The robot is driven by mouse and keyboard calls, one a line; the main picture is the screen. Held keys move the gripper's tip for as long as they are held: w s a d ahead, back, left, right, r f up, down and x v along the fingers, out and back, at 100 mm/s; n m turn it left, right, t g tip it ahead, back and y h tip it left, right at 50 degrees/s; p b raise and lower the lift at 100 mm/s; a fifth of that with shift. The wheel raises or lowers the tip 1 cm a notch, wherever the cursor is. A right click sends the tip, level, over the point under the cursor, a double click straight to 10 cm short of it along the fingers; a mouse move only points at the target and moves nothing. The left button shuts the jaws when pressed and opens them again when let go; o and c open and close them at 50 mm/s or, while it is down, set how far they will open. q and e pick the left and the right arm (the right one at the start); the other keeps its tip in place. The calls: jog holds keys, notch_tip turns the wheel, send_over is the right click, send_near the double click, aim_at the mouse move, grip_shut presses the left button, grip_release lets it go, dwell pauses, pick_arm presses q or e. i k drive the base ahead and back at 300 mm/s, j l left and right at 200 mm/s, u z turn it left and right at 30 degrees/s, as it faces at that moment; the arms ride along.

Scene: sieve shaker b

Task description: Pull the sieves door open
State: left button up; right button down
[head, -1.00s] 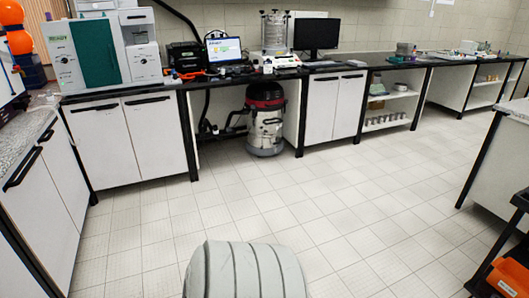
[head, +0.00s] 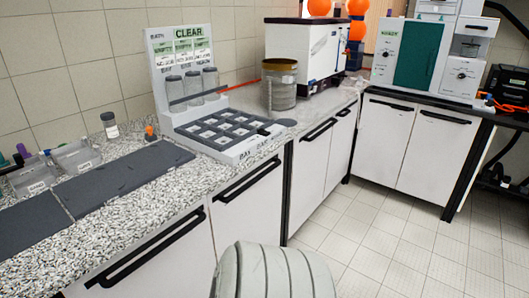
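No door in view carries a readable sieves label, so I cannot tell which one is the sieves door. A white cabinet door with a black bar handle (head: 247,182) is under the speckled counter in the middle. A wider front with a long black handle (head: 150,248) is nearer, at lower left. Farther white doors (head: 312,162) stand beyond a dark post. Two white doors (head: 378,140) (head: 433,158) are under the back bench. All these fronts look shut. Neither of my grippers is in view.
On the speckled counter (head: 150,205) are a rack of jars marked CLEAR (head: 190,85), a gold-lidded container (head: 279,90) and dark mats (head: 120,180). A white instrument with a green panel (head: 415,55) stands on the back bench. The tiled floor (head: 375,235) is clear at right.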

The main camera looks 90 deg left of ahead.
aim_at(248, 207)
jog(key=u, duration=2.9)
